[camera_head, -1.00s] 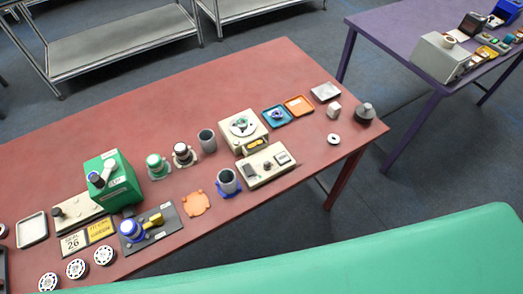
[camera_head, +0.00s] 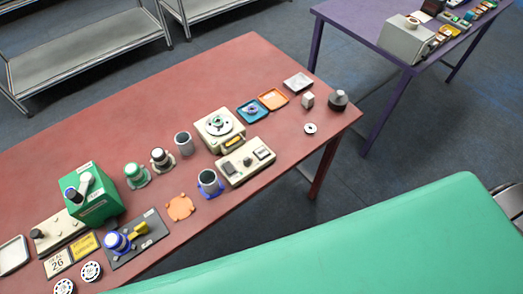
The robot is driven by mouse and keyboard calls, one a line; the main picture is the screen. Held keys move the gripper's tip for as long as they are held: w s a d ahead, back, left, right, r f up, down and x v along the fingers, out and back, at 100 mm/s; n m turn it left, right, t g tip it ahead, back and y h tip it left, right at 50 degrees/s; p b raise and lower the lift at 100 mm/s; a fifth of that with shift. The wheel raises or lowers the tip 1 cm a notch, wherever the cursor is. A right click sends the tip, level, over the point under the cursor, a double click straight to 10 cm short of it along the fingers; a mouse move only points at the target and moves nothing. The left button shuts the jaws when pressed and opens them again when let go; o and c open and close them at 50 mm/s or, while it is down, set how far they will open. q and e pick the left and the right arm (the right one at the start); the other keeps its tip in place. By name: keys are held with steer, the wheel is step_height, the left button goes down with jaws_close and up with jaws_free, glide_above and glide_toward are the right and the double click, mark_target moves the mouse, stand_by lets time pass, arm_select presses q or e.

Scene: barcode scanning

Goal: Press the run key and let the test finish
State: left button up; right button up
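A cream control box (camera_head: 246,161) with a dark knob and small panels lies near the front edge of the red table. Behind it stands a cream machine (camera_head: 219,130) with a round silvery top and a yellow part at its front. A green box (camera_head: 92,198) with dark and white cylinders on top stands further left, beside a cream base with a dark knob (camera_head: 55,236). The run key cannot be told apart at this size, and no test readout is legible. Neither of my grippers is in view.
Grey and blue-based cups (camera_head: 209,183), an orange disc (camera_head: 179,208) and a dark plate (camera_head: 150,243) crowd the red table (camera_head: 235,70). Small trays (camera_head: 273,98) lie at its right end. A broad green surface (camera_head: 330,245) fills the front. A purple table stands back right.

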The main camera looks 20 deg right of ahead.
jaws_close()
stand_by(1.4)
